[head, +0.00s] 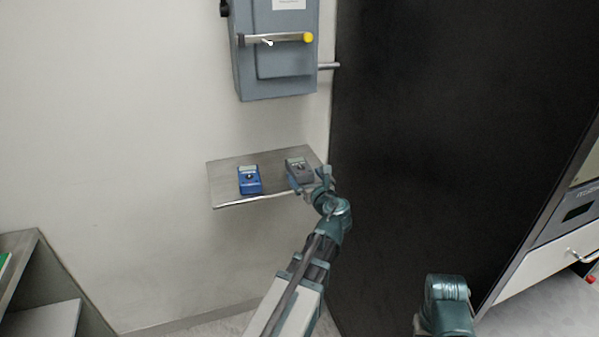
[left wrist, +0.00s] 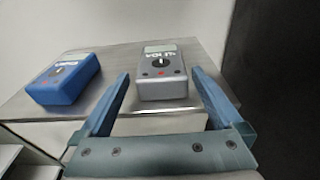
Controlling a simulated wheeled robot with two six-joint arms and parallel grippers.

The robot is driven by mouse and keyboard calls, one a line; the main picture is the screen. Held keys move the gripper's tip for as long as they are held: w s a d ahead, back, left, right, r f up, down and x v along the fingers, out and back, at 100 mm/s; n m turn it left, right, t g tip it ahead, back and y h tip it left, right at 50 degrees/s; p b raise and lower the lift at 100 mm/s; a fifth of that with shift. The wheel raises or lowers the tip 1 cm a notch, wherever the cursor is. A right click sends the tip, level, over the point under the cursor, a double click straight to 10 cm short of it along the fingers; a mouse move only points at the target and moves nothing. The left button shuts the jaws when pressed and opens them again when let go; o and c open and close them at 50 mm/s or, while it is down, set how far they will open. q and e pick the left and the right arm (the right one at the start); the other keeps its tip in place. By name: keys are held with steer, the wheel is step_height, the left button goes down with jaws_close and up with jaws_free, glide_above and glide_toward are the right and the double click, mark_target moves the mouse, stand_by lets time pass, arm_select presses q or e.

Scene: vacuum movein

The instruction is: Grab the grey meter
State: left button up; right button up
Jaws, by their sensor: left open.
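The grey meter (head: 299,169) lies on a small metal wall shelf (head: 227,188), right of a blue meter (head: 250,180). In the left wrist view the grey meter (left wrist: 162,76) has a display at its far end and a dark dial. My left gripper (head: 311,180) is at the shelf's front edge, close to the grey meter. In the left wrist view my left gripper (left wrist: 160,92) is open, its fingers spread on either side of the grey meter's near end. Nothing is between the fingers that looks gripped. My right gripper is not visible; only part of my right arm shows.
The blue meter (left wrist: 65,79) lies left of the left finger. A grey wall box (head: 276,50) with a yellow-tipped handle hangs above the shelf. A tall black panel (head: 450,130) stands close to the right of the shelf. A grey shelf unit (head: 45,285) is at lower left.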

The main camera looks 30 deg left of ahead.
mark_target(302, 169)
arm_select(q)
steer(key=x, duration=0.4)
steer(key=shift+d+f, duration=0.1)
steer(key=shift+f, duration=0.1)
steer(key=shift+c, duration=0.3)
steer(key=c, duration=1.4)
steer(key=shift+r, duration=0.2)
